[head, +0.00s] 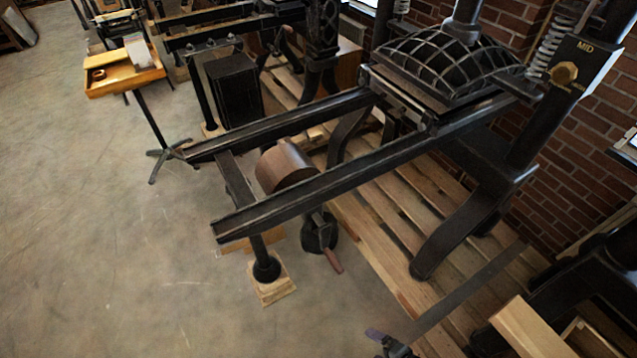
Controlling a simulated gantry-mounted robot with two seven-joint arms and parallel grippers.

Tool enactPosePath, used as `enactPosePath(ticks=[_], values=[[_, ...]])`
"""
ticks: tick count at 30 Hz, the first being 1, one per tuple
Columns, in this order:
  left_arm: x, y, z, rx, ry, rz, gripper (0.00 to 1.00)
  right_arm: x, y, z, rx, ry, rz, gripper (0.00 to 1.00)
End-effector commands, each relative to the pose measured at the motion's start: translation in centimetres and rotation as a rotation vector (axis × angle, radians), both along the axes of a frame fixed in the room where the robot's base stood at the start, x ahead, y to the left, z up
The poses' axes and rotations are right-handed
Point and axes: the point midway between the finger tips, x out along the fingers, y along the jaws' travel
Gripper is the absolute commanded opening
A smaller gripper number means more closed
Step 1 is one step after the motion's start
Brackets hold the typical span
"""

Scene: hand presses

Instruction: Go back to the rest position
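Neither of my grippers shows clearly in the head view, so I cannot see what they hold or how they are set. A small dark part with a purplish tip (392,346) is cut off by the bottom edge, and I cannot tell what it is. The task names no object. The large black hand press (350,165) fills the middle, with two long rails reaching toward the lower left. A brown wooden drum (284,165) sits between the rails, and a crank with a wooden handle (332,260) hangs below.
The press stands on a wooden pallet (375,235) by a brick wall (575,150). A wooden tray on a stand (125,77) is at the upper left. More black machinery and a wooden box (530,330) are at the lower right. The concrete floor (100,250) at left is clear.

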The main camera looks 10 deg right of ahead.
Motion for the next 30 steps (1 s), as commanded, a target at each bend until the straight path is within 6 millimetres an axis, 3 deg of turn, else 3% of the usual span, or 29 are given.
enactPosePath(ticks=[8,12,15,19,24,25,30], values=[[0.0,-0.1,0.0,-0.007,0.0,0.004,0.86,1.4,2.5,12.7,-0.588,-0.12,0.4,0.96],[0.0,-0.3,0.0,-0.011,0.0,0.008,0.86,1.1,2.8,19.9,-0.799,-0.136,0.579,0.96],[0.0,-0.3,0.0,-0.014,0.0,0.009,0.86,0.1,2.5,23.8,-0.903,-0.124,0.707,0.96],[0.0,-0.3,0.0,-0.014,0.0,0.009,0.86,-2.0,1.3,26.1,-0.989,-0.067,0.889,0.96],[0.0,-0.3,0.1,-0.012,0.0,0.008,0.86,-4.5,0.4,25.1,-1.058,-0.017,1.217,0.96],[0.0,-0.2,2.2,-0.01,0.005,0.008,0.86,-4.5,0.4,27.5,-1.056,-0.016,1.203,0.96],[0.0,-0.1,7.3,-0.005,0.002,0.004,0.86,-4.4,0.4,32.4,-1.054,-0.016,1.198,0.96]])
